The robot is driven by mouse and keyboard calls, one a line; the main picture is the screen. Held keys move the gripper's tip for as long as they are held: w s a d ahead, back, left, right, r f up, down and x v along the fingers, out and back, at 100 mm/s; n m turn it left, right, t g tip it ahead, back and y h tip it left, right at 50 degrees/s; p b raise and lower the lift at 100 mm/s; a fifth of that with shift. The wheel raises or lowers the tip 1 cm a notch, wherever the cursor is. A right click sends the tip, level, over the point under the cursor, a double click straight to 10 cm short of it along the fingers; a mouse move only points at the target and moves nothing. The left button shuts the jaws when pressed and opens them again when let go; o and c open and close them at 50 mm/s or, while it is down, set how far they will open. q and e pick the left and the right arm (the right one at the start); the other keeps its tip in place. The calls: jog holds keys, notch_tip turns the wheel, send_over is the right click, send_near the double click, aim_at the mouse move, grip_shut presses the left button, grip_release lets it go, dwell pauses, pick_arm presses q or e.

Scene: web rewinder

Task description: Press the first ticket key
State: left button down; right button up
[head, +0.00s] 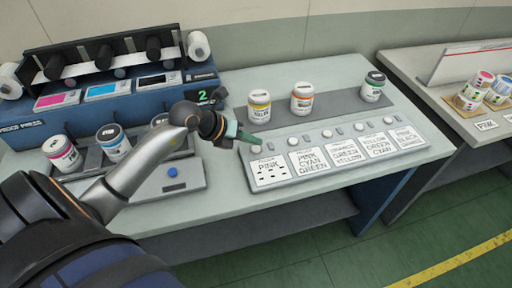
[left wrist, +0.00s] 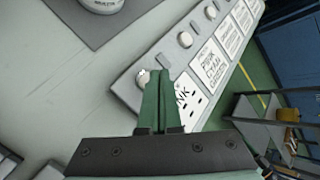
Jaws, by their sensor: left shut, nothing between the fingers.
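The ticket panel (head: 285,180) is a pale sloped strip with several printed cards and a row of round white keys. My right gripper is not in view.
Several ink jars stand on the grey mat behind the panel, the yellow-labelled jar (head: 259,106) nearest my gripper. The blue press (head: 120,105) with jars in front stands at left. Another table (head: 420,75) is at right. The worktop in front of the panel is clear.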

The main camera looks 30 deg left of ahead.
pick_arm(q)
jog(key=shift+f, duration=0.1)
jog(key=shift+f, duration=0.35)
jog(key=shift+f+b, duration=0.45)
jog(key=shift+b, duration=0.05)
dwell(0.6)
jog(key=shift+r, duration=0.15)
jog(key=shift+r+p, duration=0.7)
jog(key=shift+p, duration=0.1)
jog(key=shift+r, duration=0.1)
notch_tip(320, 180, up, 5)
jog(key=p, duration=0.4)
dwell(0.6)
